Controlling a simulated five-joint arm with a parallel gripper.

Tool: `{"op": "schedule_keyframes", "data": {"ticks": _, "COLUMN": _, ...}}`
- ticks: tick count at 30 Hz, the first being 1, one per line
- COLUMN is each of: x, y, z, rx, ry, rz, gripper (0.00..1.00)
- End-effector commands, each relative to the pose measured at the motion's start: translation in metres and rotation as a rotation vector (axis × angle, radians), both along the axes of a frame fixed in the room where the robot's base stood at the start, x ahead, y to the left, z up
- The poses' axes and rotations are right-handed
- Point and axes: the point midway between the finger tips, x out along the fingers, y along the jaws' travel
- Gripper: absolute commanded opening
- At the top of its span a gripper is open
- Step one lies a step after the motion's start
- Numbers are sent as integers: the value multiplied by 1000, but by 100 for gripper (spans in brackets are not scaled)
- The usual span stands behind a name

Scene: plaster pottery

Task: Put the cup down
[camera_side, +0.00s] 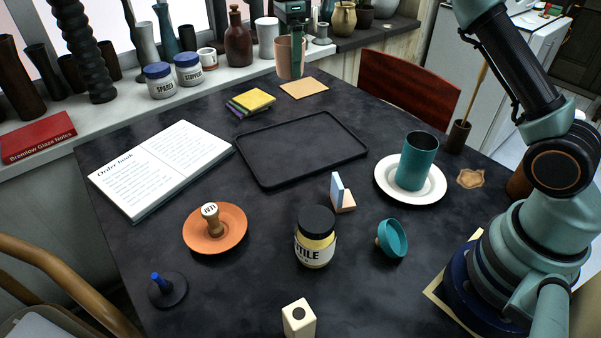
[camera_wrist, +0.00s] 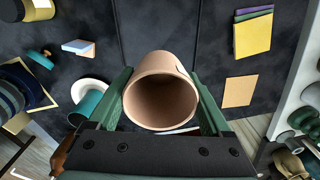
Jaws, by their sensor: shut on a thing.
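My gripper (camera_side: 296,42) is shut on a pinkish-beige cup (camera_side: 283,58) near the far end of the dark table. In the wrist view the same cup (camera_wrist: 162,88) sits between the two green fingers of my gripper (camera_wrist: 162,98), with its round open mouth showing and nothing visible inside. In the side view a finger covers part of the cup. I cannot tell for sure how high its bottom is above the table.
A tan sheet (camera_side: 304,88) and coloured sticky notes (camera_side: 251,102) lie at the far end. A black tray (camera_side: 245,174) fills the middle. A teal cup (camera_side: 416,163) stands on a white plate (camera_side: 381,182) at right. A windowsill with vases and jars (camera_side: 188,70) borders the far left.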

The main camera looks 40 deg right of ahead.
Motion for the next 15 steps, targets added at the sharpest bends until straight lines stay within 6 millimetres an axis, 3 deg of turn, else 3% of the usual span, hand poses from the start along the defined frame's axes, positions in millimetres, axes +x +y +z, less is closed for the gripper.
{"op": "schedule_keyframes", "data": {"ticks": 1, "x": 4, "y": -29, "z": -1, "rx": 0, "ry": 0, "rz": -49, "gripper": 21}}
{"op": "schedule_keyframes", "data": {"ticks": 9, "x": -1, "y": -161, "z": -3, "rx": 0, "ry": 0, "rz": -264, "gripper": 21}}
{"op": "schedule_keyframes", "data": {"ticks": 15, "x": -19, "y": -236, "z": -5, "rx": 0, "ry": -1, "rz": -386, "gripper": 21}}
